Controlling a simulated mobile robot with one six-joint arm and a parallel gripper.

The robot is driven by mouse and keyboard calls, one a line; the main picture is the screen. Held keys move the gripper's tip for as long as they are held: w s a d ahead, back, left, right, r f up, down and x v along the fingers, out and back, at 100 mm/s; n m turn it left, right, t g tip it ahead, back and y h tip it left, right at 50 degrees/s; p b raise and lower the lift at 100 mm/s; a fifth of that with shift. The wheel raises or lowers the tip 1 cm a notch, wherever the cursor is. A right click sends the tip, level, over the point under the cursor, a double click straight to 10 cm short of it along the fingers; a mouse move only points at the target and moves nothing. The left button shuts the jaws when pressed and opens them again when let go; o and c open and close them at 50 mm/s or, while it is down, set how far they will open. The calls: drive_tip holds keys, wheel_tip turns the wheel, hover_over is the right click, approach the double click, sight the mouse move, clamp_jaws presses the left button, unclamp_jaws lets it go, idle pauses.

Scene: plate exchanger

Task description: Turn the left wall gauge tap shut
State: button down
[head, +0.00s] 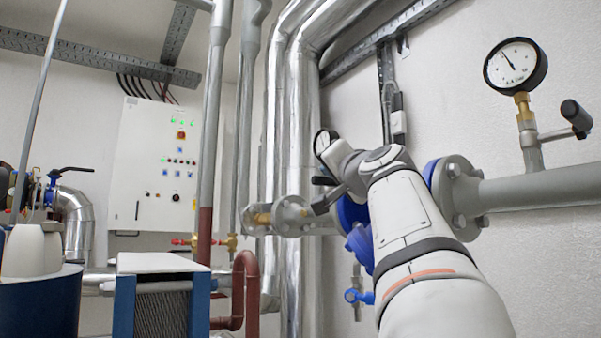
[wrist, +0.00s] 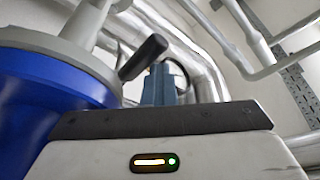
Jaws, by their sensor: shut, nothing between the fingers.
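The left wall gauge (head: 323,142) is a small round dial with a black rim, partly hidden behind my arm in the head view. Just below it a black tap handle (head: 323,181) sticks out to the left. In the wrist view the black handle (wrist: 143,57) slants up to the right, close beside my gripper (wrist: 158,72). The fingers are shut with nothing between them. I cannot tell whether they touch the handle. In the head view my gripper (head: 318,208) is small and dark, just below the handle. The tap's stem is hidden.
The right gauge (head: 515,65) with its black-ended tap lever (head: 576,115) is on the same wall. A blue valve body (wrist: 50,110) is close at my gripper's left. A grey flanged pipe (head: 540,187) runs right. Silvery pipes (head: 300,130) rise behind.

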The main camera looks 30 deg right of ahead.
drive_tip(key=shift+w+f, duration=0.2)
drive_tip(key=shift+f, duration=0.1)
wheel_tip(320, 180, up, 11)
drive_tip(key=p, duration=0.6)
drive_tip(key=shift+s+f+p, duration=0.2)
drive_tip(key=shift+p, duration=0.1)
